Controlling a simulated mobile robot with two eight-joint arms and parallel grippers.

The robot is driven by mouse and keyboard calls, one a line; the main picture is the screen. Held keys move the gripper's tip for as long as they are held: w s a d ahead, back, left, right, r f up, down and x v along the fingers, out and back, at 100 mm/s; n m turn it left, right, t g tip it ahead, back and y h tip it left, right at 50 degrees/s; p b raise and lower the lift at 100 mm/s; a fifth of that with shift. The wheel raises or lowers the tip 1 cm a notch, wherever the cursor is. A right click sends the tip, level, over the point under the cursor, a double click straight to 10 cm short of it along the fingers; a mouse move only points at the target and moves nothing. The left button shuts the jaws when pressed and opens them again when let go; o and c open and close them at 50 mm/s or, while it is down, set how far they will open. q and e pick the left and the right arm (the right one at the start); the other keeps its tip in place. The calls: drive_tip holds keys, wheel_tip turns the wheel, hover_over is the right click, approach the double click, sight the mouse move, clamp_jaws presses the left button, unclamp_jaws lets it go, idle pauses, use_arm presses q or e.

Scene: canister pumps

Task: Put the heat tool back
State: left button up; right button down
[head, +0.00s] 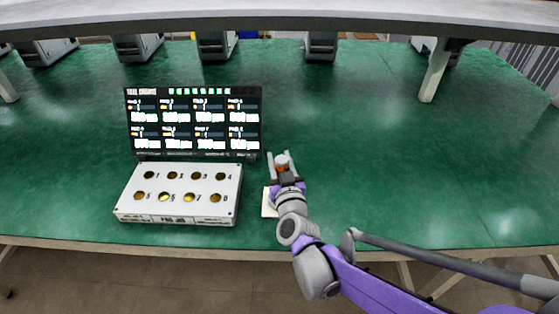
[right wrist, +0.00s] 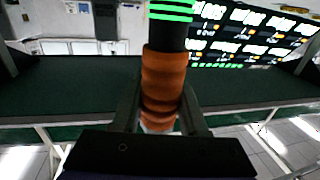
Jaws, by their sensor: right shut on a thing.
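The heat tool has a ribbed orange grip (right wrist: 163,88) and a black barrel with bright green bands above it in the right wrist view. In the head view, its small orange and white end (head: 282,162) shows between my right gripper's fingers (head: 281,167). My right gripper is shut on the orange grip, with one finger on each side in the right wrist view (right wrist: 160,112). The rest of the tool is hidden in the head view. A small cream-white pad or base (head: 268,204) lies on the table, partly hidden under my right wrist. My left gripper is not in view.
A white box (head: 150,207) with two rows of round numbered holes stands left of the gripper. A black display screen (head: 195,157) stands behind it. The green table (head: 410,165) is clear to the right. A shelf (head: 280,20) with posts crosses the back.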

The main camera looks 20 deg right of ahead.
drive_tip(key=shift+f, duration=0.1)
drive_tip(key=shift+c, duration=2.2)
unclamp_jaws()
drive_tip(key=shift+r, duration=0.2)
drive_tip(key=s+a+f+n+g+y, duration=0.1)
drive_tip(key=s+a+y, duration=0.1)
drive_tip(key=s, duration=0.5)
drive_tip(key=s+a+f+n+g+y, duration=0.1)
drive_tip(key=s+a+y, duration=0.1)
drive_tip(key=s, duration=0.5)
drive_tip(key=s+d+f+g+h, duration=0.1)
drive_tip(key=s+d+f+g, duration=0.2)
drive_tip(key=s+f+g, duration=0.2)
drive_tip(key=s+d+f+m+g+h, duration=0.1)
drive_tip(key=s+d+f+g, duration=0.2)
drive_tip(key=s, duration=0.9)
wheel_tip(320, 180, down, 4)
drive_tip(key=g+p, duration=0.1)
drive_tip(key=g, duration=0.2)
drive_tip(key=shift+d, duration=0.35)
